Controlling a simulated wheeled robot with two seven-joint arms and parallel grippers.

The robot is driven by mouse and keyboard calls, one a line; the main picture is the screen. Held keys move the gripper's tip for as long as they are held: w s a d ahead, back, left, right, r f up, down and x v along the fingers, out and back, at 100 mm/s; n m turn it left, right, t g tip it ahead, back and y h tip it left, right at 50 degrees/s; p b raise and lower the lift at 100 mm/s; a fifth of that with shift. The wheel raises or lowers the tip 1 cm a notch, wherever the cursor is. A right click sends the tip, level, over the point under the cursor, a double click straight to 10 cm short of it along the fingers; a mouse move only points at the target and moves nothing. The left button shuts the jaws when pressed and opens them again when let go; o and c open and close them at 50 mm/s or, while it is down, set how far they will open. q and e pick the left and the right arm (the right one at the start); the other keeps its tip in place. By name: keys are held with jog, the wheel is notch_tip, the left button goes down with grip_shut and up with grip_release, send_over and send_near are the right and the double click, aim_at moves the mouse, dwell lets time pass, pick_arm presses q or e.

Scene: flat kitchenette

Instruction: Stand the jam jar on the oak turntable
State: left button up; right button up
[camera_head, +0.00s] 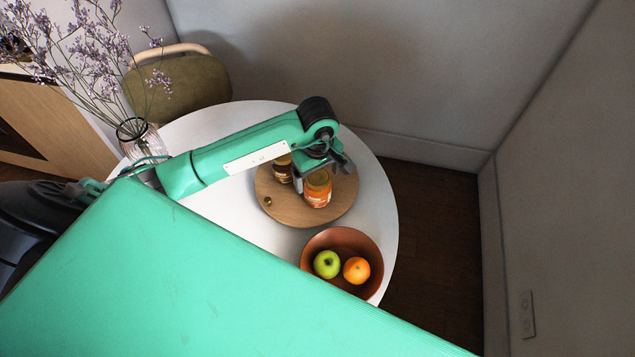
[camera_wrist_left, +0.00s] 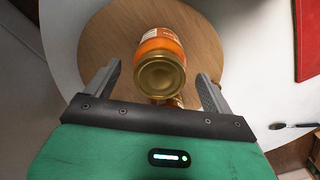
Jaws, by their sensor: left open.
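An orange jar with a gold lid (camera_head: 318,190) appears upright on the round oak turntable (camera_head: 290,213). In the left wrist view the jar (camera_wrist_left: 161,62) shows its lid towards the camera, with the turntable (camera_wrist_left: 100,40) behind it. A second, darker jar (camera_head: 282,171) stands on the turntable beside it, partly hidden by my arm. I cannot read the labels to tell which holds jam. My left gripper (camera_head: 323,173) is open at the orange jar, one finger on each side, with gaps showing in the left wrist view (camera_wrist_left: 158,75). My right gripper is not in view.
A brown bowl (camera_head: 312,247) with a green apple (camera_head: 327,264) and an orange (camera_head: 356,270) stands near the turntable on the white table (camera_head: 383,200). A glass vase (camera_head: 142,138) of dried flowers stands at the left. A spoon (camera_wrist_left: 290,126) lies at the right in the wrist view.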

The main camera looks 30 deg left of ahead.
pick_arm(q)
notch_tip(320, 180, up, 7)
jog(key=shift+r+b, duration=0.2)
jog(key=shift+b, duration=0.65)
jog(key=shift+r, duration=0.5)
